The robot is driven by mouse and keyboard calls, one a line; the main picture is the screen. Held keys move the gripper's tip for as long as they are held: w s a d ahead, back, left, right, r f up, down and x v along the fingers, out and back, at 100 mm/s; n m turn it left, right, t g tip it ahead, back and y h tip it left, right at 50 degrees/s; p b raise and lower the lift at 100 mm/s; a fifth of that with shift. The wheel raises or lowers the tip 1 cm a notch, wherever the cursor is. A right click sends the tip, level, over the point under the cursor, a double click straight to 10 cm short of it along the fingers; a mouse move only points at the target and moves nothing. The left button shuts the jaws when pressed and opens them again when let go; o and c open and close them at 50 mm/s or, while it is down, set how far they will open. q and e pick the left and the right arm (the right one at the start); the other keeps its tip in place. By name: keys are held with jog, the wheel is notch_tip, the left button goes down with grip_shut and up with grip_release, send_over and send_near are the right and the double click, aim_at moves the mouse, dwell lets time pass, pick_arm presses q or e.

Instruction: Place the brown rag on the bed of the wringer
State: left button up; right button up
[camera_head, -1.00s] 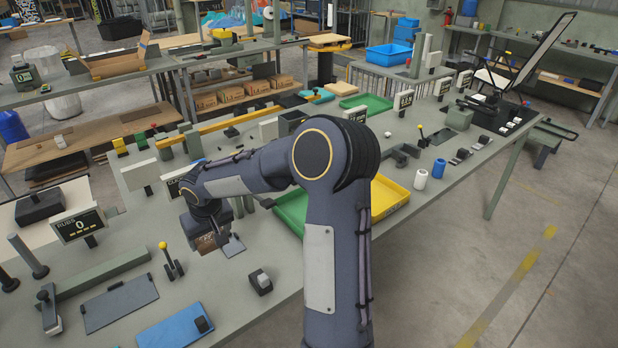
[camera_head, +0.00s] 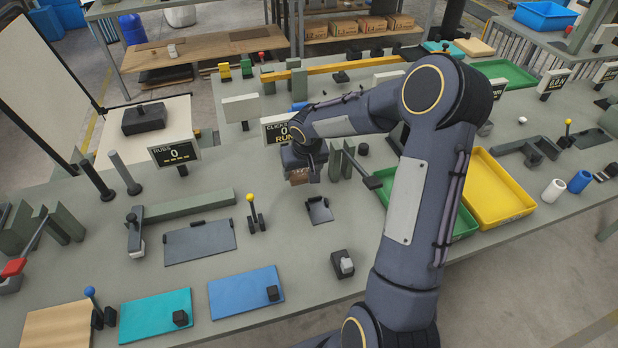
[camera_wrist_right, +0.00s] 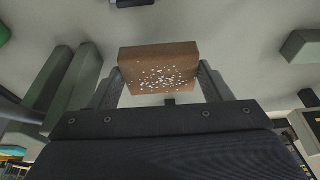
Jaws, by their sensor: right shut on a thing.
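My right gripper (camera_head: 300,176) is shut on a brown block-like piece with white specks (camera_wrist_right: 158,68), which looks like the brown rag. In the right wrist view it sits between the two fingers. In the head view the brown piece (camera_head: 298,178) shows just below the gripper, partly hidden by it, behind a small dark plate (camera_head: 319,210) on the bench. I cannot tell for sure which fixture is the wringer. Green posts with a dark-ended lever (camera_head: 372,182) stand right of the gripper. My left gripper is not in view.
A yellow-knobbed lever (camera_head: 252,212) and a dark grey plate (camera_head: 200,243) lie to the left. Blue (camera_head: 240,294) and teal (camera_head: 150,316) mats lie at the front. A green tray (camera_head: 465,222) and a yellow tray (camera_head: 490,200) are on the right, partly behind my arm.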

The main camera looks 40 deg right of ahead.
aim_at(303, 190)
jog(key=shift+f, duration=2.4)
jog(key=shift+f, duration=0.15)
jog(key=o, duration=1)
